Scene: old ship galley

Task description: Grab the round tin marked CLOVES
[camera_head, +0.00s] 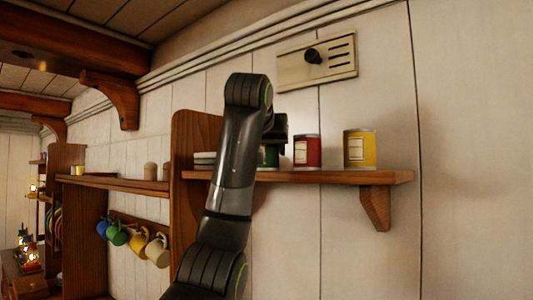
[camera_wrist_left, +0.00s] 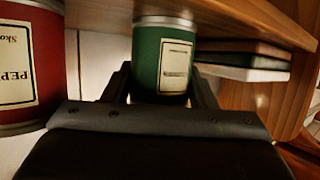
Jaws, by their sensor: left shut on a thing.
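A green round tin (camera_wrist_left: 161,62) with a cream label sits between the two fingers of my left gripper (camera_wrist_left: 160,92), which is shut on it. The writing on its label is too small to read. In the head view the green tin (camera_head: 268,158) is mostly hidden behind my left arm and gripper (camera_head: 276,138), at the wooden shelf (camera_head: 330,177). I cannot tell whether it still touches the shelf. No label that I can read says CLOVES. My right gripper is not in view.
A red tin (camera_head: 307,151), its label starting "PEP" in the wrist view (camera_wrist_left: 30,70), stands close beside the green one. A yellow tin (camera_head: 360,149) stands farther right. Stacked books (camera_head: 204,158) lie left, by the shelf's side panel (camera_head: 188,140). Mugs (camera_head: 157,250) hang lower left.

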